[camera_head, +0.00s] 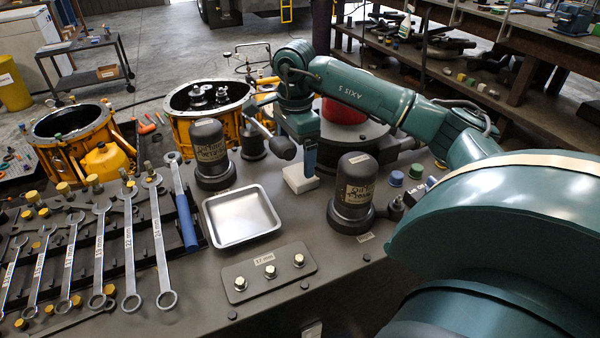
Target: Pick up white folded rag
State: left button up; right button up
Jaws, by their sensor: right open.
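The white folded rag (298,179) lies on the grey bench, right of the metal tray, as a small white block. My right arm reaches in from the right, and my right gripper (297,160) hangs just above the rag. It is open, with a bluish finger close over the rag's right part. I cannot tell whether that finger touches the rag. My left gripper is not in view.
An empty metal tray (242,215) sits left of the rag. Dark canisters stand at left (211,155) and right (354,192). A bolt plate (268,271) lies in front. Wrenches (130,245) cover the left. An orange housing (205,106) stands behind.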

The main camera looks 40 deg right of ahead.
aim_at(297, 174)
jog(key=f, duration=0.5)
jog(key=shift+s+a+f, duration=0.15)
jog(key=shift+s, duration=0.1)
jog(key=c, duration=1.1)
